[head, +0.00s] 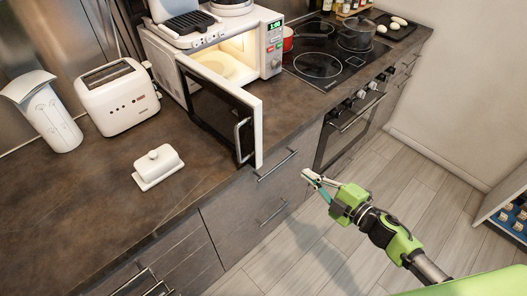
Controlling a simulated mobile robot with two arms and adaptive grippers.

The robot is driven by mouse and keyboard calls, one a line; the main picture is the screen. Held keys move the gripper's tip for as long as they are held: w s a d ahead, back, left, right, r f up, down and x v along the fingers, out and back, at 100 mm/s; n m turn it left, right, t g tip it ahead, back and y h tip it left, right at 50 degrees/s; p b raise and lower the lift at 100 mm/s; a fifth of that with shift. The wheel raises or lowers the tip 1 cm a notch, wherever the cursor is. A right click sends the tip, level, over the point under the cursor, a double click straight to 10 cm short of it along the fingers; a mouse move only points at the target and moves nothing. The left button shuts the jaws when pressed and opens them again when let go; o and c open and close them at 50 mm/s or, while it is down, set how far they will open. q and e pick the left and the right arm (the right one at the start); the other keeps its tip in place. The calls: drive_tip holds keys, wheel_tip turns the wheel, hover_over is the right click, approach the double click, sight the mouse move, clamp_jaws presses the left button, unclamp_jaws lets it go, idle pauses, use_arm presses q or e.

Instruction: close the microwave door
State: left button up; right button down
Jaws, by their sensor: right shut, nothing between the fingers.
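The microwave (268,51) is white and stands on the counter at the upper middle, its lit interior showing. Its door (213,108) is wide open and swings out toward the counter's front edge, with a dark panel and a light handle (242,138) on the near side. My right gripper (308,179) is shut and empty, in front of the drawers, to the right of and below the door's free edge and apart from it. My left gripper is not in view.
A white toaster (118,97) and a white butter dish (158,167) stand on the counter left of the door. A black cooktop (322,62) with a pot (356,34) is to the right. The floor (330,240) around my right arm is clear.

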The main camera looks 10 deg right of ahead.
sight(259, 149)
drive_tip(key=s+a+r+n+g+y, duration=0.25)
drive_tip(key=s+a+r+n, duration=0.2)
drive_tip(key=r, duration=0.25)
drive_tip(key=s+a+r+n+g+y, duration=0.2)
drive_tip(key=s+a+r+n+y, duration=0.15)
drive_tip(key=a+r+n, duration=0.35)
drive_tip(key=shift+m+y, duration=0.3)
drive_tip(key=shift+m, duration=0.25)
drive_tip(key=w+a+p, duration=0.1)
drive_tip(key=w, duration=0.1)
drive_tip(key=w+a+p, duration=0.1)
drive_tip(key=w+a, duration=0.1)
drive_tip(key=w, duration=0.1)
drive_tip(key=w+a+r+p, duration=0.1)
drive_tip(key=w, duration=0.1)
drive_tip(key=shift+w+a+p, duration=0.15)
drive_tip(key=shift+w+p, duration=0.1)
drive_tip(key=shift+p, duration=0.15)
drive_tip(key=shift+w+d, duration=0.2)
drive_tip(key=shift+d, duration=0.2)
